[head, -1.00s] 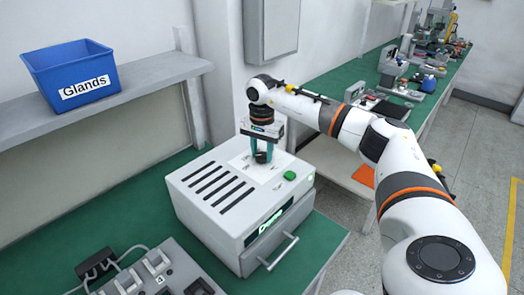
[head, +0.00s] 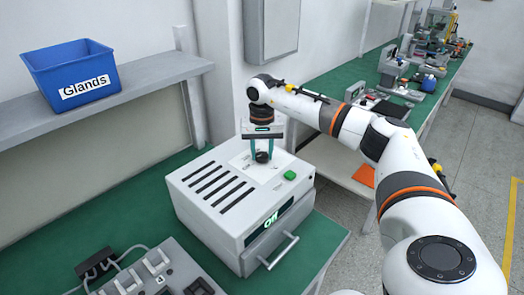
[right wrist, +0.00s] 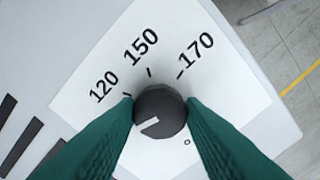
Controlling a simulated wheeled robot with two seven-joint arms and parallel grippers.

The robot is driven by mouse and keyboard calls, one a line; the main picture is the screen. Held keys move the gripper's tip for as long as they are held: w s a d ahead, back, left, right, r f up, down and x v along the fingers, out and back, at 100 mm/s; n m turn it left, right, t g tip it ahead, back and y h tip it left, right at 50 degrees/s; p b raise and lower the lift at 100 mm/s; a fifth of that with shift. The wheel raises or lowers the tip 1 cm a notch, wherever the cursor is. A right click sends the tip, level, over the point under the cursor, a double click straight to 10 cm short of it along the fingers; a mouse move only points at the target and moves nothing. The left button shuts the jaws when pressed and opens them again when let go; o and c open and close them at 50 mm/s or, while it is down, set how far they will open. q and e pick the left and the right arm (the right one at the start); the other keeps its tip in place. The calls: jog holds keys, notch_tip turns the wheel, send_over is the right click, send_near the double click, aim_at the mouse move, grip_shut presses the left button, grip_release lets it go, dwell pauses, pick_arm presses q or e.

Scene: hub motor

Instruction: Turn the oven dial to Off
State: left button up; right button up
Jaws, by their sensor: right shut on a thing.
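The oven (head: 225,210) is a white box with dark vent slots, standing on the green bench. Its front display (head: 271,222) reads "Off". The dark round dial (head: 262,157) is on its top, on a white label plate. In the right wrist view the dial (right wrist: 160,111) has a pale pointer mark aimed to the lower left, away from the 120, 150 and 170 marks. My right gripper (head: 262,150) points down over the oven, its teal fingers shut on the dial; the fingers also show on both sides of it in the right wrist view (right wrist: 160,112). My left gripper is not in view.
A green button (head: 290,175) is on the oven top near the dial. A drawer handle (head: 279,252) sticks out at the front. A blue "Glands" bin (head: 72,70) stands on the shelf. A grey fixture (head: 150,275) is at the front left.

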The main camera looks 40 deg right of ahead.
aim_at(262, 155)
dwell(0.3)
jog(key=o, duration=1)
notch_tip(262, 155, up, 12)
jog(key=shift+b, duration=0.95)
